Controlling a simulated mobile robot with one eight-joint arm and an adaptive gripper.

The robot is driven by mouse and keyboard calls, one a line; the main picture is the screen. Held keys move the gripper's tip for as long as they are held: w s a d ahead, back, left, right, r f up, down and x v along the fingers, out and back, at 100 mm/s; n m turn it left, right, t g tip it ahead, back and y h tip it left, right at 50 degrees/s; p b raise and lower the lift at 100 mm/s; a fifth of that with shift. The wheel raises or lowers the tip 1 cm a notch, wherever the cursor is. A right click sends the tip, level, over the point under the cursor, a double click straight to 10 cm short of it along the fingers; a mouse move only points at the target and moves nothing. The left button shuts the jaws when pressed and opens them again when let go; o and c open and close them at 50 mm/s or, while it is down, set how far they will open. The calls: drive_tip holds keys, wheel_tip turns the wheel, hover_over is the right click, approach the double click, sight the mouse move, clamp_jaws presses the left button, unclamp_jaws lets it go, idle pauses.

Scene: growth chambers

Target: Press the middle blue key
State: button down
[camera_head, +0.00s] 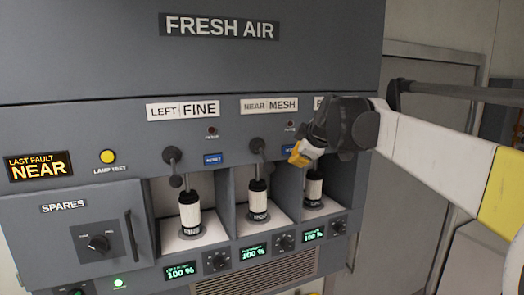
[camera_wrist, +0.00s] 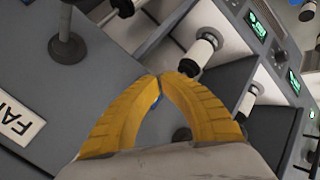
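The left blue key (camera_head: 213,159) shows whole in the head view, below the LEFT FINE sign. The middle blue key (camera_head: 287,150) is below the NEAR MESH sign, largely covered by my gripper (camera_head: 300,153). The right bay's key is hidden behind my gripper. In the wrist view the yellow fingers of my gripper (camera_wrist: 160,77) meet at the tips, with nothing held. A small blue patch (camera_wrist: 155,102) shows in the gap between the fingers; I cannot tell which key it is, or whether the tips touch anything.
Levers with dark knobs hang over the bays, including the middle lever (camera_head: 257,148) left of my gripper. White-and-black cylinders (camera_head: 258,199) stand in the bays. Green displays and dials line the lower edge. The SPARES door (camera_head: 75,235) is shut at the left.

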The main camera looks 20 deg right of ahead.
drive_tip(key=shift+s, duration=2.45)
drive_tip(key=s+a+f+m+g+b, duration=0.1)
drive_tip(key=s+a+f+m+b, duration=0.2)
drive_tip(key=f+b, duration=1.1)
drive_tip(key=s+a+f+m+g+b, duration=0.1)
drive_tip(key=s+a+f+m+b, duration=0.3)
drive_tip(key=f, duration=2.6)
drive_tip(key=s+a+f+m+g+y+b, duration=0.1)
drive_tip(key=s+a+f+m+b, duration=0.2)
drive_tip(key=s+a+f+b, duration=0.8)
drive_tip(key=s+f+b, duration=0.7)
drive_tip(key=f+b, duration=0.4)
drive_tip(key=b, duration=0.1)
drive_tip(key=shift+b, duration=0.3)
drive_tip(key=shift+f, duration=0.1)
